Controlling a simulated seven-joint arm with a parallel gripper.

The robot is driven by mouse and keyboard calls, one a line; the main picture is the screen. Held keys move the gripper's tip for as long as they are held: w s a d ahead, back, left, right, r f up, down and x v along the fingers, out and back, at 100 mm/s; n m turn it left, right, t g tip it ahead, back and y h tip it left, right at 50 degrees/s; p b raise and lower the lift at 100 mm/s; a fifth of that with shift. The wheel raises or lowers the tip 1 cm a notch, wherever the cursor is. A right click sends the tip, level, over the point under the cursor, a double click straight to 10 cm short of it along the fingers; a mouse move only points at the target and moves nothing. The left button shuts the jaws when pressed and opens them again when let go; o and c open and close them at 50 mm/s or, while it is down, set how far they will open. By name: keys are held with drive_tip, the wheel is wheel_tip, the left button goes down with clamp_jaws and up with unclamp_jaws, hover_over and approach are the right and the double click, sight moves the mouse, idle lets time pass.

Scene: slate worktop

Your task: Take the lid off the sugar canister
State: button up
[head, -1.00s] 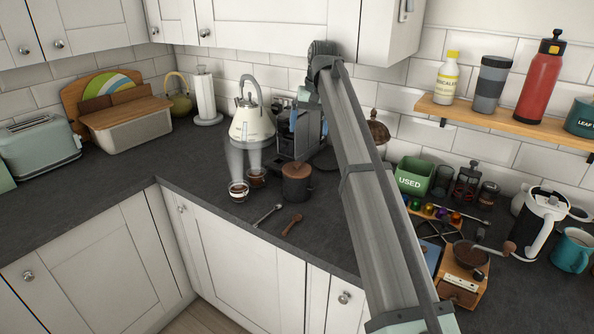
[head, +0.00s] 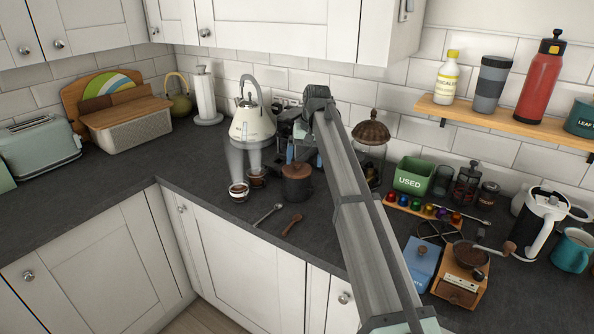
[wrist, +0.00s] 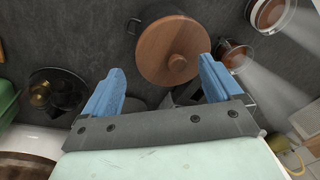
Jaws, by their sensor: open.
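A dark round canister (head: 297,188) with a flat brown wooden lid (head: 297,170) stands near the counter's front edge; I see no sugar label on it. The lid is on. In the wrist view the lid (wrist: 160,52) shows from above as a wooden disc with a small dark knob (wrist: 177,63) at its middle. My gripper (wrist: 161,72) is open and empty. Its blue fingers spread on either side of the lid's near edge in that view, apart from it. In the head view my gripper is partly hidden behind my arm, just above and behind the canister.
Two glasses of dark contents (head: 239,191) stand left of the canister, near a kettle (head: 251,125). A spoon (head: 267,215) and a wooden-handled tool (head: 291,224) lie in front. A glass jar with a brown domed lid (head: 371,130) stands behind my arm to the right.

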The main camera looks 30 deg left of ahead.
drive_tip(key=shift+a+f, duration=0.15)
drive_tip(key=shift+f, duration=0.6)
drive_tip(key=shift+c, duration=0.3)
drive_tip(key=c, duration=1.1)
drive_tip(key=shift+o, duration=0.2)
